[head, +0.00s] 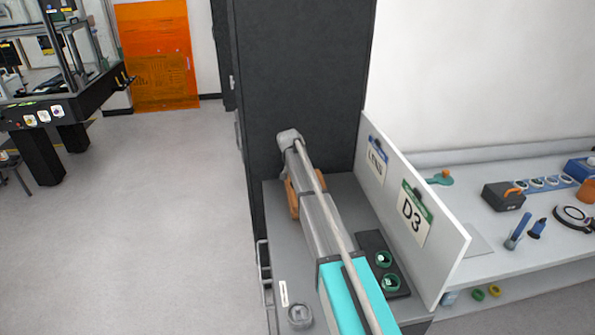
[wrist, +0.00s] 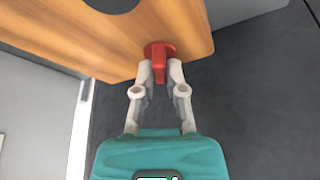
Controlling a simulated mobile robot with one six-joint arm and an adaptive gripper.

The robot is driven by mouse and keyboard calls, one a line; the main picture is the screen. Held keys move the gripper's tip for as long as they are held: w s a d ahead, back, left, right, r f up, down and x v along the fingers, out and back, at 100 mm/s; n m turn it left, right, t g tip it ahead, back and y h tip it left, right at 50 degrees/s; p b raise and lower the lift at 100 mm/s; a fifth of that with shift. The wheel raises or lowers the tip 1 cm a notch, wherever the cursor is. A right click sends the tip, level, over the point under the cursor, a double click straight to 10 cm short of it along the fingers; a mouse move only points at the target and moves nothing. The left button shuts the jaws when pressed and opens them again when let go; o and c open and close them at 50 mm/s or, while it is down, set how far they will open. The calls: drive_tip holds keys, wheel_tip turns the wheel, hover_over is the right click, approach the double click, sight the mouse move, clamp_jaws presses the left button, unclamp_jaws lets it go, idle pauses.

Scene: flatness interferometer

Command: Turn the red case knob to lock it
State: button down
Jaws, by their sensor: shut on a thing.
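The red knob (wrist: 159,61) sits at the edge of a wooden case (wrist: 100,35) in the wrist view. It has a round red base and a bar that points down the picture. My gripper (wrist: 160,70) has its two pale fingers on either side of the bar and is shut on it. In the head view the wooden case (head: 292,197) shows only in part behind my arm. The knob and my fingertips are hidden there.
The case stands on a grey bench top (head: 278,255) before a dark cabinet (head: 300,70). A white divider panel (head: 445,240) with D3 and LENS signs stands to the right. A black holder (head: 370,248) with green rings and a small grey round part (head: 299,315) lie near my arm.

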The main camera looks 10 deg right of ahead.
drive_tip(key=m+g, duration=0.1)
drive_tip(key=m, duration=0.2)
drive_tip(key=m+h, duration=0.1)
drive_tip(key=m, duration=0.2)
drive_tip(key=shift+w+a+g+h, duration=0.15)
drive_tip(key=shift+g+h, duration=0.15)
drive_tip(key=shift+g, duration=0.1)
drive_tip(key=m+g, duration=0.1)
drive_tip(key=m, duration=0.2)
drive_tip(key=m+g, duration=0.1)
drive_tip(key=m, duration=0.2)
drive_tip(key=shift+h, duration=0.3)
drive_tip(key=c, duration=0.7)
unclamp_jaws()
drive_tip(key=shift+r, duration=0.15)
